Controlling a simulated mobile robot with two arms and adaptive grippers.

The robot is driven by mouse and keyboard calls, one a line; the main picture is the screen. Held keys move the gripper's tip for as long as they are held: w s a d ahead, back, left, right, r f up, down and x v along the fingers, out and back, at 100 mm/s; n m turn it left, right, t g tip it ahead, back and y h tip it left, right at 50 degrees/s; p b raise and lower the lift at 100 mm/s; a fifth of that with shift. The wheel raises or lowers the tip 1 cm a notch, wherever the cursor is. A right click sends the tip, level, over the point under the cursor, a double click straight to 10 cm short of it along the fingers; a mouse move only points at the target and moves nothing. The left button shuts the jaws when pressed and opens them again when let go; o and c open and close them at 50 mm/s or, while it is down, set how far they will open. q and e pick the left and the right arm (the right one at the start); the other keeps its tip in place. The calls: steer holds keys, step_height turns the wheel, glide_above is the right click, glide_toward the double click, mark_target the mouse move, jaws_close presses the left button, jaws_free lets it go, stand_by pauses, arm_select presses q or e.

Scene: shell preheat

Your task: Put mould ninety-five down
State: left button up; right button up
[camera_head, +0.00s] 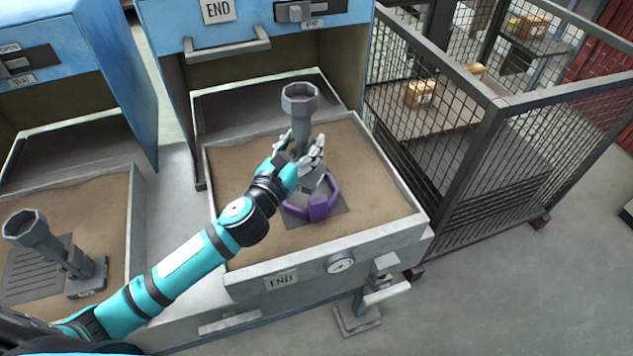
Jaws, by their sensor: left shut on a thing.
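A grey mould (301,105) with a wide cup-shaped top stands nearly upright over the sand tray (395,178) marked END. I see no number on it. My left gripper (306,150) is shut around its stem, below the cup. The mould's foot is near a purple ring-shaped holder (318,207) on a dark plate (335,219) in the sand. My fingers partly hide the lower stem, and I cannot tell whether the foot touches the plate. My right gripper is not in view.
A blue hood (255,35) with a handle is raised behind the END tray. A mesh cage (455,130) with boxes stands at the right.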

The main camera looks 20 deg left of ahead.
mark_target(307, 135)
arm_select(q)
steer(key=w, duration=0.3)
steer(key=shift+w+d, duration=0.1)
steer(key=shift+d, duration=0.05)
steer(key=f+b, duration=0.2)
steer(key=f, duration=0.3)
steer(key=shift+s, duration=0.2)
step_height(307, 135, down, 3)
steer(key=shift+w+f+b, duration=0.1)
steer(key=shift+b, duration=0.5)
steer(key=shift+f, duration=0.4)
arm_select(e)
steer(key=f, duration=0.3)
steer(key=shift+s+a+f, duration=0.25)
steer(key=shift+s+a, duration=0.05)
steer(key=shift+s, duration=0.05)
arm_select(q)
steer(key=shift+f+b, duration=0.35)
steer(key=shift+b, duration=0.05)
steer(key=o, duration=1.6)
steer(key=shift+c, duration=0.2)
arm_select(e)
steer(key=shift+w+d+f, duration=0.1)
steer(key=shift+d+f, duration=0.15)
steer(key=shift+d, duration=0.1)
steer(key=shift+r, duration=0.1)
